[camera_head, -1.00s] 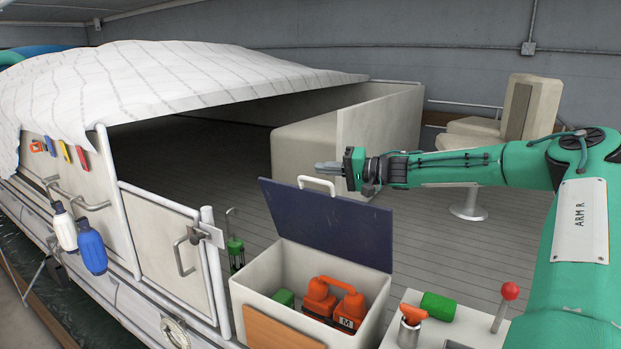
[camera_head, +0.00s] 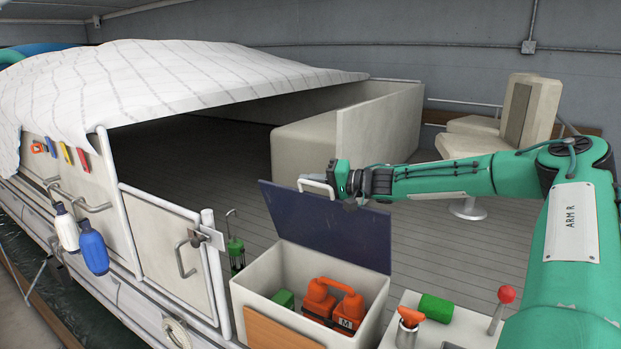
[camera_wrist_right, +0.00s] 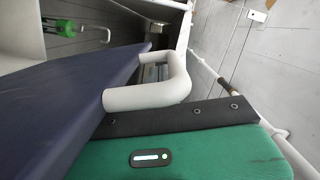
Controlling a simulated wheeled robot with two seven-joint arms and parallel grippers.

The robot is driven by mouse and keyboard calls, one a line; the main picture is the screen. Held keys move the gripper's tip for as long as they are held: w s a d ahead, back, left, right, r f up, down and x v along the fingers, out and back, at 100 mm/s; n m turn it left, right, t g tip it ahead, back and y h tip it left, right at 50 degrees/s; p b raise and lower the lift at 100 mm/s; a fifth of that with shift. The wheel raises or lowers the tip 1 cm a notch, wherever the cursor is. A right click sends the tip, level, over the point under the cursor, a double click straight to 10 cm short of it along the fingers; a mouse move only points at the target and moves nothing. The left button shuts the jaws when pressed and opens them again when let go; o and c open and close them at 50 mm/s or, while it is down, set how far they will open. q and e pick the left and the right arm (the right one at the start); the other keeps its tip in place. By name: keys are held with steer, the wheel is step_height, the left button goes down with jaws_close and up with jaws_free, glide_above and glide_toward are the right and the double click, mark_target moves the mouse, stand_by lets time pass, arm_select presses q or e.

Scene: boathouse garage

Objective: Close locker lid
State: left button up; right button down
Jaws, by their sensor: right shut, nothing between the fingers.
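The locker (camera_head: 262,287) stands at the bottom centre with its dark blue lid (camera_head: 335,230) raised and leaning back. A white handle (camera_head: 317,185) sits on the lid's top edge; it fills the middle of the right wrist view (camera_wrist_right: 176,80). My right gripper (camera_head: 331,178) is at the handle, level with its right end, and is shut and empty. Its fingertips are mostly hidden by the handle, so I cannot tell whether they touch it. The blue lid face shows at left in the wrist view (camera_wrist_right: 60,105). My left gripper is not in view.
An orange device (camera_head: 333,303) and a green box (camera_head: 284,298) lie inside the locker. A console with a red-knobbed lever (camera_head: 506,295) and a green roll (camera_head: 437,308) stands at right. A green lantern (camera_head: 236,250) hangs left of the locker.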

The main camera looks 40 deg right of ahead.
steer(key=shift+a+f, duration=0.15)
stand_by(0.3)
